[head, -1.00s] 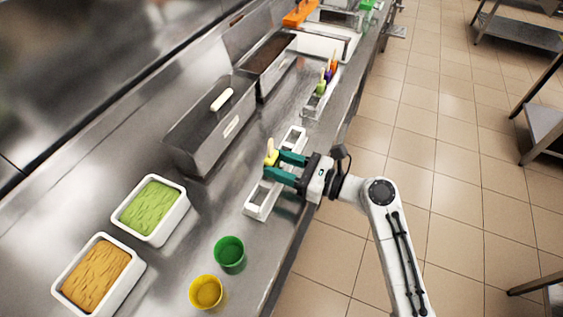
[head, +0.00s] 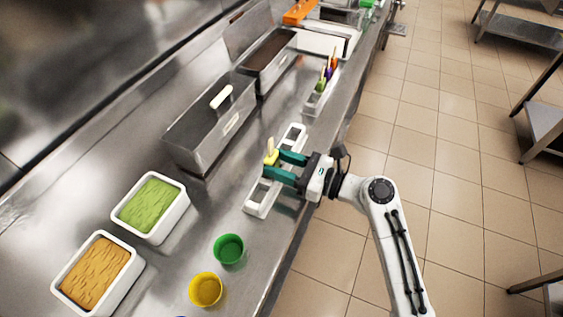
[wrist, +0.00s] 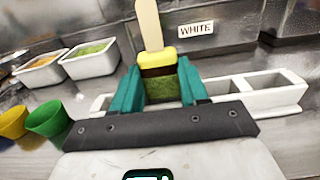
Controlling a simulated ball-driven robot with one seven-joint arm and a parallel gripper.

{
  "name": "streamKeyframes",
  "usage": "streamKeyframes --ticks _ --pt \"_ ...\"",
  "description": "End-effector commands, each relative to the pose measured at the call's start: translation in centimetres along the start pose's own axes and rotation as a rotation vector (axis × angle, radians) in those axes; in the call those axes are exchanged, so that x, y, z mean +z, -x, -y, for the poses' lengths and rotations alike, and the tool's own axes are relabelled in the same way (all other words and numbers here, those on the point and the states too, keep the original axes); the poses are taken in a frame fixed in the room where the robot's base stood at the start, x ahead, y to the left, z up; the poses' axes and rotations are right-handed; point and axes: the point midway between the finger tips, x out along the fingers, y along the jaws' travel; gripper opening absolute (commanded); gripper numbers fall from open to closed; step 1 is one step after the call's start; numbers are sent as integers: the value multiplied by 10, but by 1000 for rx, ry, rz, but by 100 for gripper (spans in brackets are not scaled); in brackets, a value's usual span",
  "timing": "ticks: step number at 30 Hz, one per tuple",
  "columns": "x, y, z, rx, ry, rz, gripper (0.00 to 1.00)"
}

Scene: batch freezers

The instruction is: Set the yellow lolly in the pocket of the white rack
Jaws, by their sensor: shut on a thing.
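The yellow lolly (head: 271,156) stands upright between the green fingers of my gripper (head: 283,166), its pale stick pointing up. My gripper is shut on it over the middle of the white rack (head: 262,199). In the wrist view the lolly (wrist: 158,60) shows a yellow top, a dark band and a green lower part between the fingers (wrist: 160,92). The white rack (wrist: 277,98) has open pockets to the right.
A metal bin (head: 190,140) labelled WHITE (wrist: 195,28) stands behind the rack. Another rack with coloured lollies (head: 318,98) is farther along. Tubs of green (head: 150,208) and orange (head: 98,272) ice cream, a green cup (head: 229,249) and a yellow cup (head: 206,289) are at the near left.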

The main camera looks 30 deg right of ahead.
Motion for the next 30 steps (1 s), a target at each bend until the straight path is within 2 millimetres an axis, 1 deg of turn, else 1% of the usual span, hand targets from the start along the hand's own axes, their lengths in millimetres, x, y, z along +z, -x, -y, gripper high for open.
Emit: streamKeyframes --ticks 30 --pt "-18 0 0 -1 0 0 9"
